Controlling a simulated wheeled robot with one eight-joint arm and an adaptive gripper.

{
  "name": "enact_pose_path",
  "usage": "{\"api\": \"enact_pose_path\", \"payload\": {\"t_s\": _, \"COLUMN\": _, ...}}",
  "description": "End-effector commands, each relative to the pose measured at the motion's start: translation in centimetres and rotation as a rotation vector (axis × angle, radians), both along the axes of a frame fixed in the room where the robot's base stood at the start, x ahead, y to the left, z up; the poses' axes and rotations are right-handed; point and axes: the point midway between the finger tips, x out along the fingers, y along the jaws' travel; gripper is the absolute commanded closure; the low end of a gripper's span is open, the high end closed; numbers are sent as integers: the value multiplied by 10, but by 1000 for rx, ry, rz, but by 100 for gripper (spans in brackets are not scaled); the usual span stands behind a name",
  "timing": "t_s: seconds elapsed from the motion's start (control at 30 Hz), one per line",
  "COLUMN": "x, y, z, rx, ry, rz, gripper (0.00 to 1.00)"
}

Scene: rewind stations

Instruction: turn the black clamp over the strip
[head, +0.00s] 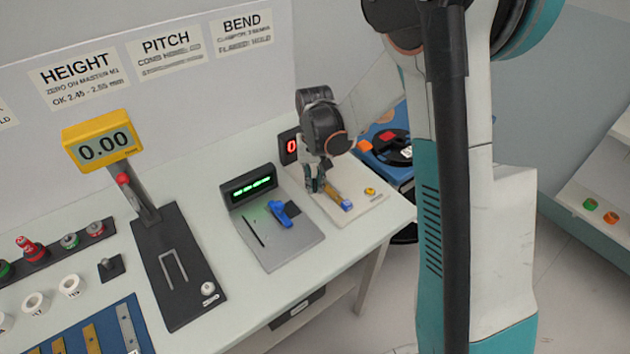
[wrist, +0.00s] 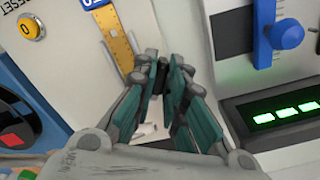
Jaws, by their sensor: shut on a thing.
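The brass-coloured strip (head: 333,192) lies on the pale plate of the bend station (head: 370,209), with a blue block (head: 347,205) at its near end. In the wrist view the strip (wrist: 122,40) runs up to my fingertips. My gripper (head: 316,188) is over the strip's far end, pointing down. In the wrist view my gripper (wrist: 158,68) is shut on a small dark piece, the black clamp (wrist: 158,80), mostly hidden between the teal fingers. Whether the clamp lies over the strip cannot be told.
A yellow button (head: 370,191) sits on the same plate. Left of it stands the pitch station (head: 296,249) with a blue slider (head: 280,215) and green display. A red-digit display (head: 290,146) stands behind my gripper. A blue unit (head: 374,166) with a black reel is to the right.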

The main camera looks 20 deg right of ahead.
Motion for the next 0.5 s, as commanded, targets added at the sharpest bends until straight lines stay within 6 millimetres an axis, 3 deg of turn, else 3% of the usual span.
{"api": "enact_pose_path", "payload": {"t_s": 0.5, "x": 1, "y": 2, "z": 0, "rx": 0, "ry": 0, "rz": -490, "gripper": 100}}
